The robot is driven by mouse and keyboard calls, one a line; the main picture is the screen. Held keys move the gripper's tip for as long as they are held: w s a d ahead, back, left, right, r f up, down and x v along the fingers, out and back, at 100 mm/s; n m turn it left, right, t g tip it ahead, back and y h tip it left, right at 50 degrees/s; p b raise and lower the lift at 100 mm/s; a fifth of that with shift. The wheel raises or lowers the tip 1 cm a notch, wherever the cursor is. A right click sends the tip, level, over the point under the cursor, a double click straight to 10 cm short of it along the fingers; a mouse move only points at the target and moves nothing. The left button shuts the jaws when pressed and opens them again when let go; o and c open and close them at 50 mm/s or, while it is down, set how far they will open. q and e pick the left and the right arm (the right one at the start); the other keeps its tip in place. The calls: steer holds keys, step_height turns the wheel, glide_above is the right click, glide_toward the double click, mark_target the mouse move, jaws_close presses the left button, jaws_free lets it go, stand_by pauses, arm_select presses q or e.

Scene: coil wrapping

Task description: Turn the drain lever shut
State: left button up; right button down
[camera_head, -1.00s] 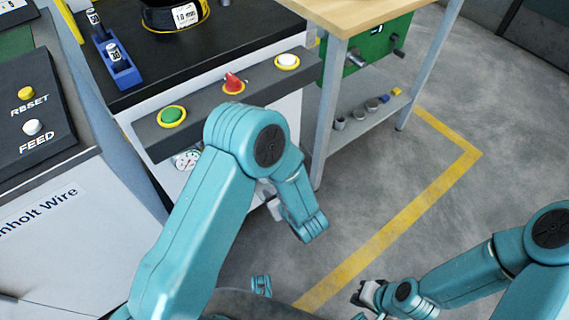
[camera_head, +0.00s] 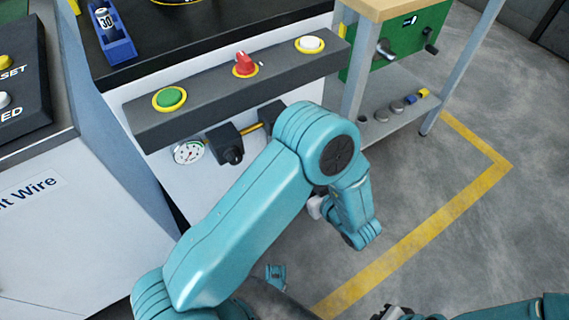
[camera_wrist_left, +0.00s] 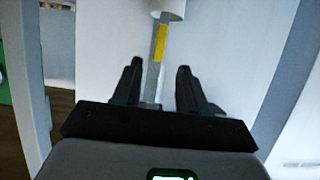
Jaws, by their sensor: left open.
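In the left wrist view, a grey bar with a yellow section (camera_wrist_left: 160,42) hangs below a white round fitting (camera_wrist_left: 168,8). It looks like the drain lever, though I cannot be certain. My left gripper (camera_wrist_left: 159,67) is open, with its black fingers on either side of the bar's line. I cannot tell how close they are in depth. In the head view my left arm's wrist hides the left fingertips and the lever. My right gripper (camera_head: 388,313) is only partly seen at the bottom edge, and its jaw state is unclear.
A grey panel carries a green button (camera_head: 170,98), a red switch (camera_head: 244,64) and a white button (camera_head: 310,43). Below it are a gauge (camera_head: 188,151) and black valve parts (camera_head: 227,144). A wooden-topped bench (camera_head: 395,5) stands right. The floor beyond the yellow line is clear.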

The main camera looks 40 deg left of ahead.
arm_select(q)
steer(key=b+x, duration=0.3)
steer(key=x, duration=0.8)
steer(key=shift+f, duration=0.1)
steer(key=shift+w+a+f+b, duration=0.1)
steer(key=shift+w+a+b, duration=0.15)
steer(key=shift+a, duration=0.3)
jaws_close()
